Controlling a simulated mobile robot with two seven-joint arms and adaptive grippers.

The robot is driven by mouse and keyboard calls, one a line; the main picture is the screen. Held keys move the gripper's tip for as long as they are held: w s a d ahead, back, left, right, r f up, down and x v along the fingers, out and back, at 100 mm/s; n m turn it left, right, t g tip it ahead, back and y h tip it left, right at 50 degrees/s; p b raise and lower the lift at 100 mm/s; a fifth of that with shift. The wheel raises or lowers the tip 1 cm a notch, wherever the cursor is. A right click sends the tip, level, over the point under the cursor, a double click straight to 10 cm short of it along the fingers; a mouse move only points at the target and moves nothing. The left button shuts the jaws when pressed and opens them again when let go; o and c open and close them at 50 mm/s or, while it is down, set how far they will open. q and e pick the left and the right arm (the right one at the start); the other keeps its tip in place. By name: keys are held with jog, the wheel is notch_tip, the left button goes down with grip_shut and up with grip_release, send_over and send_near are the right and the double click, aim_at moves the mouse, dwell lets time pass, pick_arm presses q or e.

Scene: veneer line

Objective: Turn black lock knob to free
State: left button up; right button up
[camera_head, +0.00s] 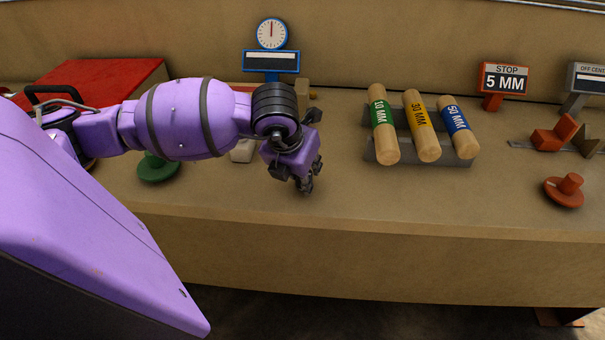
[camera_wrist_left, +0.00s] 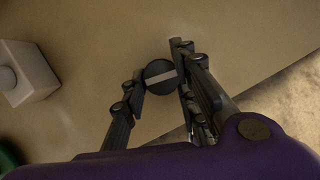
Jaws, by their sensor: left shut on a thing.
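The black lock knob (camera_wrist_left: 161,77) shows in the left wrist view as a round black disc with a pale bar across its face. My left gripper (camera_wrist_left: 160,82) has one finger on each side of the knob and is shut on it. In the head view my left gripper (camera_head: 305,186) points down at the table near its front edge. The knob is hidden there behind the gripper. My right gripper is not in either view.
Wooden rolls labelled 10 MM (camera_head: 380,125), 30 MM (camera_head: 421,126) and 50 MM (camera_head: 455,127) lie on a grey rack (camera_head: 470,160). A green knob (camera_head: 158,168) and a red knob (camera_head: 565,190) stand on the table. A blue dial gauge (camera_head: 271,60) stands behind my arm.

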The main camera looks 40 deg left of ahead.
pick_arm(q)
jog(key=shift+w+a+r+n+y, duration=0.2)
jog(key=shift+n+y, duration=0.1)
jog(key=shift+n, duration=0.1)
jog(key=shift+n+b, duration=0.3)
jog(key=shift+n, duration=0.1)
dwell(1.7)
jog(key=o, duration=0.9)
jog(key=shift+c, duration=0.2)
jog(key=shift+o, duration=1)
jog(key=shift+s+a, duration=0.1)
jog(key=shift+f, duration=0.1)
jog(key=shift+s, duration=0.1)
jog(key=v, duration=1.2)
